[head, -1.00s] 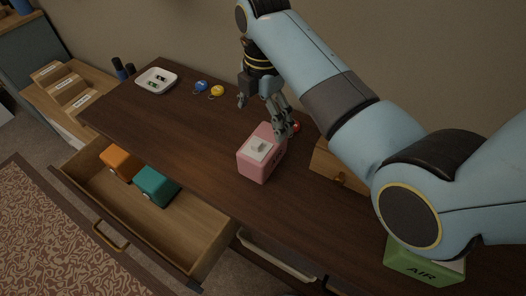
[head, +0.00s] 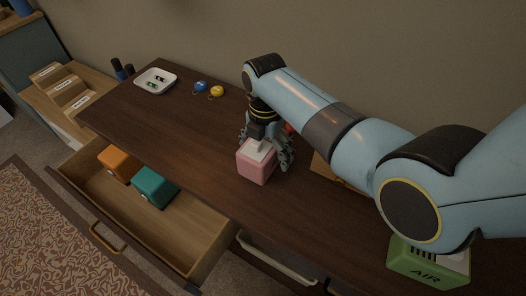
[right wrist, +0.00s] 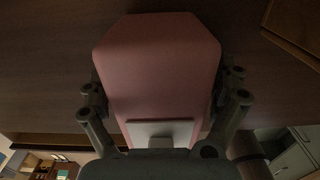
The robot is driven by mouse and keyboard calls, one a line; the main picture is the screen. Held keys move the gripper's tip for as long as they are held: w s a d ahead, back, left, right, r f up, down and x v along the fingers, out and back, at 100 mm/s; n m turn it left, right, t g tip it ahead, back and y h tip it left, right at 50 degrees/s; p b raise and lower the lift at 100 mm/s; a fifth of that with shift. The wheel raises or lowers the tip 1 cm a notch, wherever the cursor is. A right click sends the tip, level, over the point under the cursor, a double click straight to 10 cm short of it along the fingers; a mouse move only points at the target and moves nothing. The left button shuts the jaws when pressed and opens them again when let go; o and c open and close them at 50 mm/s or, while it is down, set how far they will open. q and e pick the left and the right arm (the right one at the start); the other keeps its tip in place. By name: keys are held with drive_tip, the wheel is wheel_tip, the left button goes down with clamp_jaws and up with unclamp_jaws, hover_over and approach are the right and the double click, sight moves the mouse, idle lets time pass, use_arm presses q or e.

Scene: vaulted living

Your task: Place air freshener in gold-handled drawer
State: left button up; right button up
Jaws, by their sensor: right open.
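A pink box (head: 256,169) with a pale panel on top stands on the dark wooden desk; it also fills the middle of the right wrist view (right wrist: 158,65). My right gripper (head: 266,152) is open over it, fingers on either side; contact cannot be told. A green box (head: 428,265) of similar kind, marked AIR, stands at the lower right, partly behind my right arm. The gold-handled drawer (head: 190,225) is pulled open at the desk's front left, with its gold handle (head: 108,238) on the front. It holds an orange box (head: 119,161) and a teal box (head: 154,187). My left gripper is not in view.
A white tray (head: 156,80) with small items sits at the far left of the desk (head: 180,125). Blue (head: 201,86) and yellow (head: 217,91) keyrings lie nearby. A wooden box (head: 322,165) stands right of the pink box. The desk's left middle is clear.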

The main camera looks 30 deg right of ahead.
drive_tip(key=shift+f, duration=0.25)
drive_tip(key=c, duration=1.2)
